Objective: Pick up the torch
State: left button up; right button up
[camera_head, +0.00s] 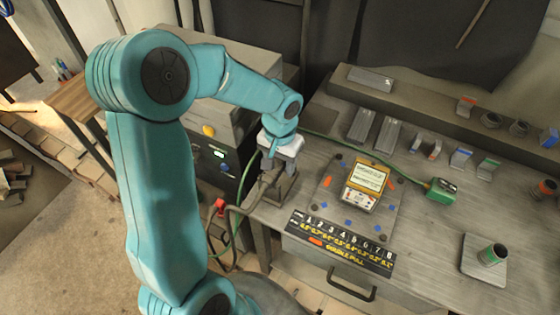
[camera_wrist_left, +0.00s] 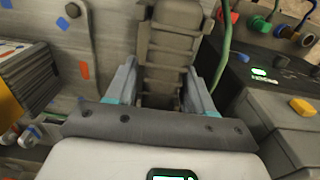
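My left gripper (camera_head: 279,158) points down over a grey stand (camera_head: 284,188) at the left edge of the workbench. In the left wrist view the two fingers of my left gripper (camera_wrist_left: 160,88) are apart. A ribbed grey-brown part (camera_wrist_left: 168,48) shows between and beyond them; I cannot tell whether they touch it. A brownish hose (camera_head: 246,208) runs up to the stand beneath the gripper. I cannot pick out the torch for certain; it may be hidden under the gripper. My right gripper is not in view.
The workbench (camera_head: 420,235) holds a yellow meter (camera_head: 366,182), a green box (camera_head: 441,190) with a green cable, and a numbered strip (camera_head: 340,243). A grey cabinet (camera_head: 190,95) with knobs stands left of the bench. A cylinder (camera_head: 492,254) stands on a plate at right.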

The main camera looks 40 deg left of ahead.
pick_arm(q)
jog(key=c, duration=0.7)
jog(key=shift+o, duration=0.2)
jog(key=shift+w+r, duration=0.1)
